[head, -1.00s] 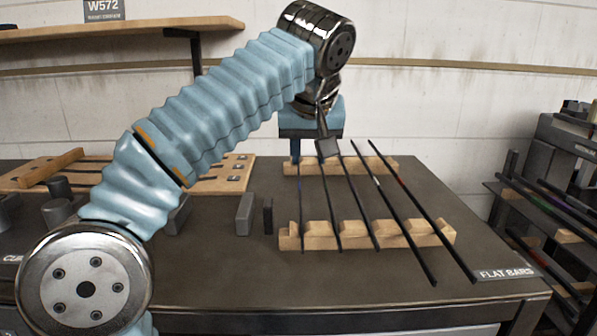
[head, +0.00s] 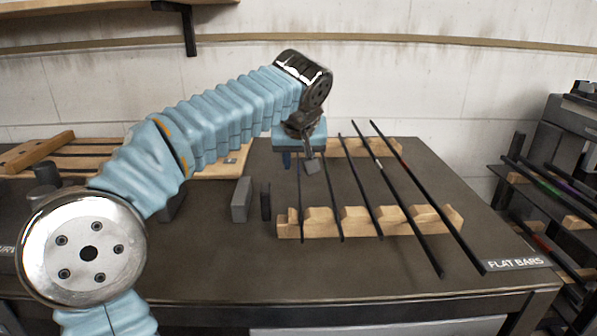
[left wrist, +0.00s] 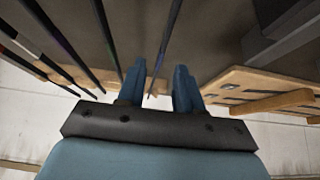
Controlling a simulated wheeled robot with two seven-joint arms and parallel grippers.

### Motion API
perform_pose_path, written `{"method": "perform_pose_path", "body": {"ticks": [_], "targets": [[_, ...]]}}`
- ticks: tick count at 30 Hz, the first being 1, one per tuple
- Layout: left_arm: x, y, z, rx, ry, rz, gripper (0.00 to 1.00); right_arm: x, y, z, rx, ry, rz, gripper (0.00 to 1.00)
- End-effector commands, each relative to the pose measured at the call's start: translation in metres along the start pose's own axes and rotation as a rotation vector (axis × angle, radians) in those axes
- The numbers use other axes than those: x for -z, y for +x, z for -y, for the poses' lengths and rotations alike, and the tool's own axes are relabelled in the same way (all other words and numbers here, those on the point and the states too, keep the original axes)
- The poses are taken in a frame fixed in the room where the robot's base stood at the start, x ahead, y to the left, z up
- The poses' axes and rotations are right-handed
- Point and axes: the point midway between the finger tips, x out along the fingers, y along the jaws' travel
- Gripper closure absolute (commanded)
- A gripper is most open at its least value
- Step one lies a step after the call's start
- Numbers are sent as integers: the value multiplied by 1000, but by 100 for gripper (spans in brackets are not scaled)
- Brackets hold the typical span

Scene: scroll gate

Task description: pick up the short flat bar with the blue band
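Several thin dark bars lie side by side across two notched wooden rests, the front one (head: 347,221) and the back one (head: 378,148). The leftmost bar (head: 300,208) looks short. In the left wrist view this bar (left wrist: 165,44) carries a faint bluish-violet band and runs between the fingers. My left gripper (head: 298,164) points down over its far half, and its blue fingers stand apart, one on each side, in the left wrist view (left wrist: 158,84). I cannot tell the finger height above the bar. My right gripper is not in view.
Grey blocks (head: 242,199) stand left of the front rest. A wooden board with bars (head: 85,160) lies behind my left arm. A "FLAT BARS" label (head: 518,263) is at the bench's right edge. A rack with more bars (head: 545,185) stands right.

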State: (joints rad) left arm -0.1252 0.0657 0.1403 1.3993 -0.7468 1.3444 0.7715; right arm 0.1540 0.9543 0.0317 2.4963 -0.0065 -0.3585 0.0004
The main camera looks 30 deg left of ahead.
Motion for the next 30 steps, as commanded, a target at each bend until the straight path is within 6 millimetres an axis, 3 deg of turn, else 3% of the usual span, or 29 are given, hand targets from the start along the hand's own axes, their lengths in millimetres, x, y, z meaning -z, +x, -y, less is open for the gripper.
{"method": "perform_pose_path", "body": {"ticks": [4, 11, 18, 30], "targets": [[0, 16, 0, 1, 1, 1, 65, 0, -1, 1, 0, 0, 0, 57], [0, 18, -1, -1, 1, 0, 65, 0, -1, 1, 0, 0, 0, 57], [0, 18, -1, -1, 1, 0, 100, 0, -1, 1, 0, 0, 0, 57], [0, 18, -1, -1, 1, -1, 100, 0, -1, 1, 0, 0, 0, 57]]}}
